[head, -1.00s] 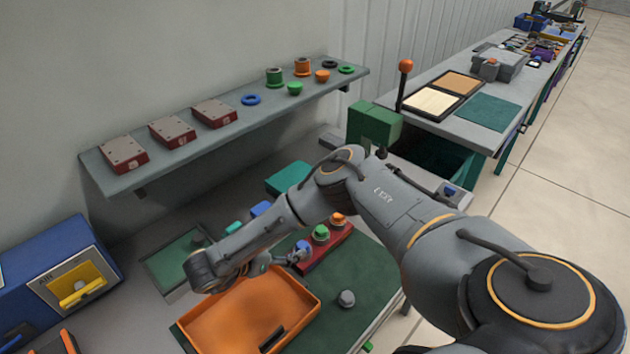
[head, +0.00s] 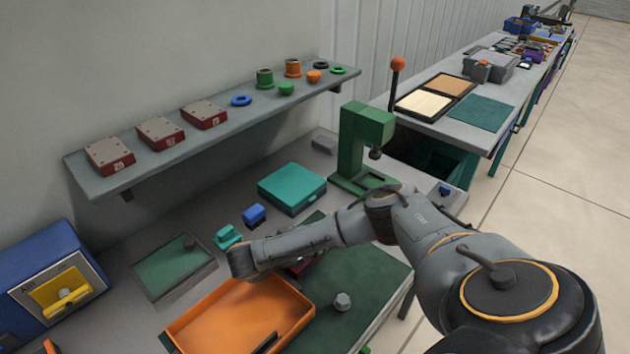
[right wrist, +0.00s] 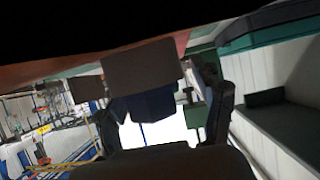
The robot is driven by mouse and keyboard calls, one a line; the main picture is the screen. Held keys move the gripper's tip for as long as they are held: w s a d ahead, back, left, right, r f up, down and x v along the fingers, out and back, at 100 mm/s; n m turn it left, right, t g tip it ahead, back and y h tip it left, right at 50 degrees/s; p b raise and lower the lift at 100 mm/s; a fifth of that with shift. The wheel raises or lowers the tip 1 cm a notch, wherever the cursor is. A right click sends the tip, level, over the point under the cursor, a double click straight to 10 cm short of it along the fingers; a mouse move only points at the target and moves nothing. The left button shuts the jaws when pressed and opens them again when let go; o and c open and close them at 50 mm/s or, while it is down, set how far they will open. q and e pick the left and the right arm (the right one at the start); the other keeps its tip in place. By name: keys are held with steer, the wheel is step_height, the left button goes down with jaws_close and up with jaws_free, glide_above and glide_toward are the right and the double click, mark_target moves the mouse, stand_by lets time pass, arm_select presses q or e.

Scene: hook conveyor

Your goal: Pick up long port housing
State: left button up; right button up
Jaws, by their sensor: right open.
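I cannot tell for certain which part is the long port housing. A small blue block (head: 254,214) and a small teal block (head: 227,237) stand apart on the grey bench, behind my right wrist. In the head view my right forearm reaches left across the bench and its gripper is hidden. In the right wrist view my right gripper (right wrist: 160,112) has its dark fingers apart. A dark blue shape (right wrist: 150,103) and a grey-brown blocky shape (right wrist: 142,66) show around the space between the fingers. I cannot tell whether either touches them. My left gripper is out of view.
An orange tray (head: 190,318) with a dark piece lies in front of my wrist. A teal box (head: 292,184) and a green press (head: 362,135) stand behind the forearm. A wall shelf (head: 225,125) overhangs the back. A grey knob (head: 342,301) sits on the green mat.

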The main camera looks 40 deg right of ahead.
steer(key=shift+a, duration=0.1)
jaws_close()
steer(key=shift+w+r, duration=0.1)
steer(key=shift+r, duration=0.1)
steer(key=shift+r, duration=0.15)
